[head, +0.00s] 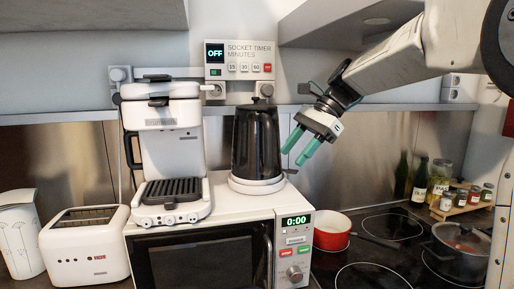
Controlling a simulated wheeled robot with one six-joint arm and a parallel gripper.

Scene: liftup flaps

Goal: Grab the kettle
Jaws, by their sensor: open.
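The black kettle (256,142) stands upright on its white round base (257,185), on top of the white microwave (230,212). A dark handle or spout edge shows low on its right side. My gripper (296,153), with two green fingers, comes in from the upper right. It is open and empty, just right of the kettle, with its fingers pointing down and left. A small gap shows between the fingers and the kettle. The kettle's far side is hidden.
A white coffee machine or grill (170,150) stands close left of the kettle. A toaster (85,245) is farther left. A red pot (332,232) and a dark lidded pot (460,245) sit on the hob at right. A socket timer (239,60) hangs behind.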

